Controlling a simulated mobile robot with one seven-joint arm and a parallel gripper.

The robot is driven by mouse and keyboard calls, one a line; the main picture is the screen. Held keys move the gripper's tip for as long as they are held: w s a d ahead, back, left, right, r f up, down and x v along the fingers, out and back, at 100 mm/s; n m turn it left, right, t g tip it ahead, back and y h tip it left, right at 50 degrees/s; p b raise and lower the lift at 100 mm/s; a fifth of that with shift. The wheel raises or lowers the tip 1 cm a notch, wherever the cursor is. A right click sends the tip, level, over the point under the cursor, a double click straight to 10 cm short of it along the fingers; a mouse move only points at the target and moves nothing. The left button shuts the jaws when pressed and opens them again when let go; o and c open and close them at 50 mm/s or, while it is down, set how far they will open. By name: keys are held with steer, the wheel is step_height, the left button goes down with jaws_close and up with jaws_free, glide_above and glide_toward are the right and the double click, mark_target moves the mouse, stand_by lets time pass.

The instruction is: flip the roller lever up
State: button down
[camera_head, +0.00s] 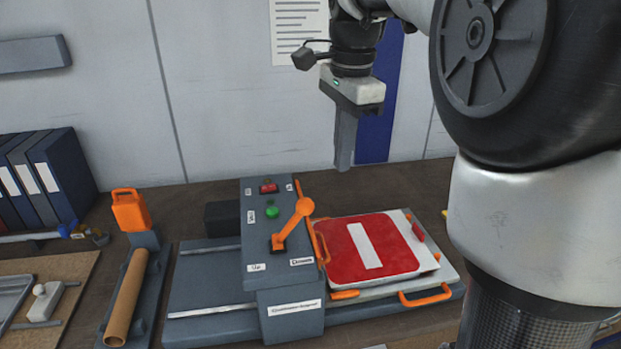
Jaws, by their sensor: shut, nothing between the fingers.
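The roller lever (291,225) is an orange arm with a round knob. My gripper (344,165) hangs above and to the right of the lever knob, pointing down. Its fingers are shut and empty, and they are apart from the lever. A red sign with a white bar (390,246) lies on the board right of the machine's housing.
Green (272,212) and red (268,187) buttons sit on the housing behind the lever. Binders (50,175) line the far left. The wall is behind. Space above the machine is clear.

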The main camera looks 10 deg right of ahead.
mark_target(292, 224)
steer(key=a+f, duration=0.3)
steer(key=f, duration=0.5)
steer(key=shift+a+f, duration=0.25)
steer(key=shift+a, duration=0.15)
